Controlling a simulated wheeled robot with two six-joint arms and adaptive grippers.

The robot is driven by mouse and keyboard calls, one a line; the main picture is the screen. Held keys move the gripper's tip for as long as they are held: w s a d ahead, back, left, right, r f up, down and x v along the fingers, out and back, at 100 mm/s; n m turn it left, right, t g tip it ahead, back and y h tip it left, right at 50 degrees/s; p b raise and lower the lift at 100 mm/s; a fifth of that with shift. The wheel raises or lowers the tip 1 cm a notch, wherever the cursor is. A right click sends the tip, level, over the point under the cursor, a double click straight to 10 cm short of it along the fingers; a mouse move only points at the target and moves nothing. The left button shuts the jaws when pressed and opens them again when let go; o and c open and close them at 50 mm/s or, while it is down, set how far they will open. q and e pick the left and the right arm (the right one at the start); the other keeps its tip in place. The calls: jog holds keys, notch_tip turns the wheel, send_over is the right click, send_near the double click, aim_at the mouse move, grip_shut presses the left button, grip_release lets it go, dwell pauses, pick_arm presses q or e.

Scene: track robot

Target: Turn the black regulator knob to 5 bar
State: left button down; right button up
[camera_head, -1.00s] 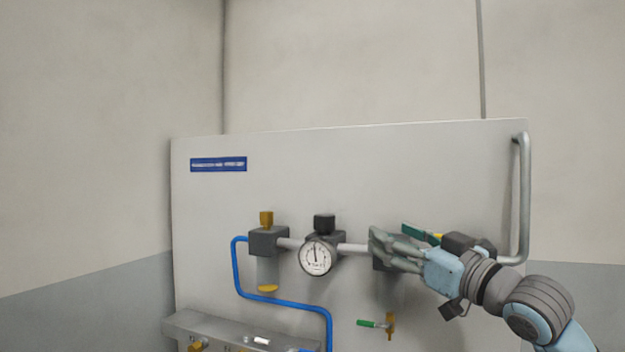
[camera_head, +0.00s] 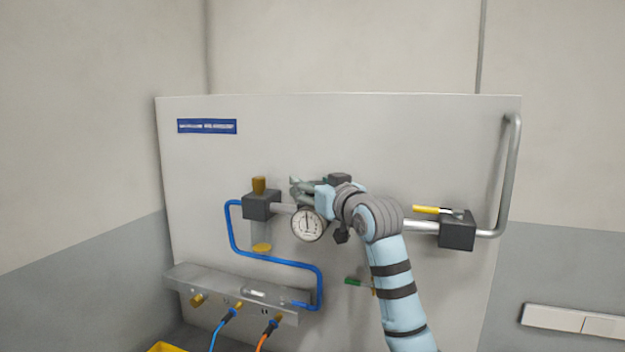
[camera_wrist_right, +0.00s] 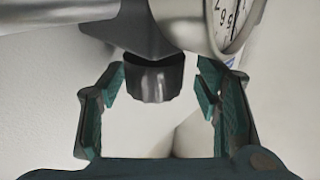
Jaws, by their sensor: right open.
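The black regulator knob (camera_wrist_right: 155,78) shows in the right wrist view, between the two teal-padded fingers of my open right gripper (camera_wrist_right: 157,95). A gap shows on each side, so the fingers look apart from it. In the head view my right gripper (camera_head: 302,190) is at the regulator, just above the round white gauge (camera_head: 308,225), and hides the knob. The gauge needle points roughly upward; its value is too small to read. Part of the gauge (camera_wrist_right: 232,20) also shows at the top right of the wrist view. My left gripper is not in view.
A filter block (camera_head: 261,205) with a brass-coloured top stands left of the gauge. A yellow-handled valve (camera_head: 457,231) sits to the right on the pipe. A blue hose (camera_head: 275,260) loops below to a grey manifold (camera_head: 235,290).

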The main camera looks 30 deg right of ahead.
jog(key=shift+s+d, duration=0.15)
jog(key=shift+d, duration=0.2)
jog(key=shift+c, duration=1.4)
jog(key=c, duration=0.9)
jog(key=shift+m+h, duration=0.7)
jog(key=shift+h, duration=0.4)
jog(key=o, duration=1.2)
